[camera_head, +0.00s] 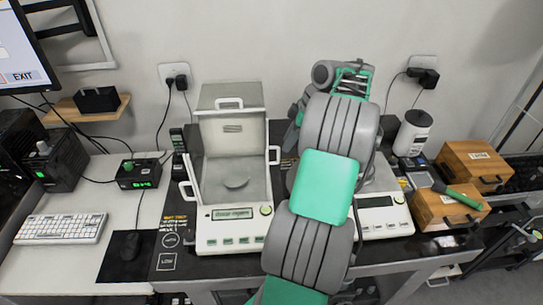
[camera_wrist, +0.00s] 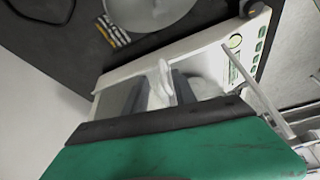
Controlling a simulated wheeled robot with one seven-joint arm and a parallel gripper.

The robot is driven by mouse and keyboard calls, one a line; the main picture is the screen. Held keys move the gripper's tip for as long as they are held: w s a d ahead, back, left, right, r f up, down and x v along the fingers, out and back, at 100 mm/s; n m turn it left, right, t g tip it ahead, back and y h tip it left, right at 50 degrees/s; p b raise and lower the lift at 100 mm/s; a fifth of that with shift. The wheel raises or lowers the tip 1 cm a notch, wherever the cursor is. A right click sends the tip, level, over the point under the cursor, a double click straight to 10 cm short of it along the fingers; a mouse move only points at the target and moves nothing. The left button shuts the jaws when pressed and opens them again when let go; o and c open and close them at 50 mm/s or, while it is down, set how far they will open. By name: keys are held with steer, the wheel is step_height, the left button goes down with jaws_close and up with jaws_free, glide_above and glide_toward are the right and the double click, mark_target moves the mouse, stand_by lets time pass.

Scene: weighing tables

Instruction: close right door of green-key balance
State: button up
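The green-key balance (camera_head: 222,243) stands left of my arm in the head view, with a glass chamber, a round pan (camera_head: 236,183) and green keys. How far the right door is open is unclear. In the wrist view, green keys (camera_wrist: 235,41) show at the balance's edge. There my gripper (camera_wrist: 163,90) has its dark fingers around a pale handle-like piece (camera_wrist: 163,72). I cannot tell whether they touch it. In the head view my arm hides my gripper.
A second balance (camera_head: 384,218) stands right of my arm, partly hidden by it. Wooden boxes (camera_head: 474,163) and a white jar (camera_head: 412,132) are further right.

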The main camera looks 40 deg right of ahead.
mark_target(279, 160)
steer(key=x, duration=0.7)
steer(key=shift+w+a+r+b, duration=0.15)
steer(key=shift+a+b, duration=0.25)
jaws_close()
stand_by(0.8)
